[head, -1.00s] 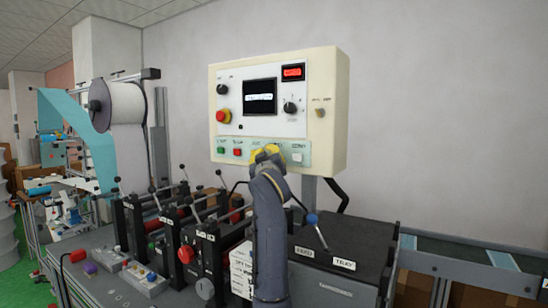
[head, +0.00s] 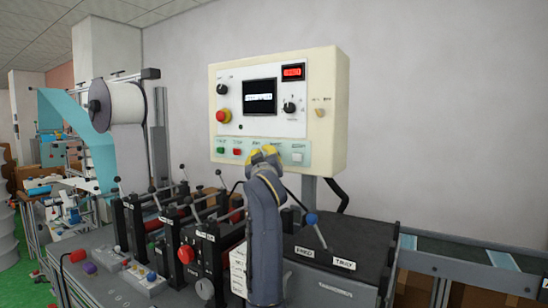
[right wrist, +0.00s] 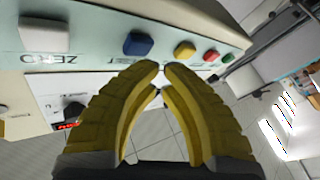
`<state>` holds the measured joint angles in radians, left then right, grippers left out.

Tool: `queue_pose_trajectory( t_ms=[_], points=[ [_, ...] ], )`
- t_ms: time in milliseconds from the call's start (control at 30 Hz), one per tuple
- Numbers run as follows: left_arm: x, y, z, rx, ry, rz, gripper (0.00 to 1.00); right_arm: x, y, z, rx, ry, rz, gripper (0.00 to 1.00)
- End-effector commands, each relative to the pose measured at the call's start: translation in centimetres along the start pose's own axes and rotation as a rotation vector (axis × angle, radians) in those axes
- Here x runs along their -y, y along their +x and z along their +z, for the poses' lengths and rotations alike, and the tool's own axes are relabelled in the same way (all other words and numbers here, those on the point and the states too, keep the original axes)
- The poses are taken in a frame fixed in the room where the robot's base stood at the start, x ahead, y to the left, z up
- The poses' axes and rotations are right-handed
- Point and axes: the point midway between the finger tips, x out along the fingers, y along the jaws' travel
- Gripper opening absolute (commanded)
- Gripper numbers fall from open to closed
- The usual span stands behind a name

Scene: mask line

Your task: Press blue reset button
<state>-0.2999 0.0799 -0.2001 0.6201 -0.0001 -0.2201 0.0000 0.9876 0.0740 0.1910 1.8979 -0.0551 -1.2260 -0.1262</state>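My right gripper has yellow fingers and is empty. In the right wrist view its fingertips (right wrist: 163,68) are drawn together with a small gap. They lie just below the blue button in the picture. I cannot see contact. My left gripper is not in view.
The cream control box (head: 328,120) also carries a red emergency knob (head: 223,115), dark dials and a screen (head: 260,97). Below it are levers and rollers on the machine. A lever with a blue knob (head: 312,219) stands right of my right arm.

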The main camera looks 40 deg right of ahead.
Motion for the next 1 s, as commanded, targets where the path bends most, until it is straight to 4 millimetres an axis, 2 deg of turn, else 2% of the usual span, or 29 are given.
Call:
queue_pose_trajectory(
  t_ms=[367,800,1000],
  points=[
    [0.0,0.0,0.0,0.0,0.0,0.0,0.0,0.4,-0.6,-0.3,-0.001,0.0,0.0,0.0],
    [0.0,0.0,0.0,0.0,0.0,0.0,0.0,1.9,-3.4,-1.9,-0.002,0.001,-0.001,0.0],
    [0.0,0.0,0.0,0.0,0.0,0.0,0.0,2.2,-4.0,-2.1,0.0,0.0,-0.001,0.0]
  ],
)
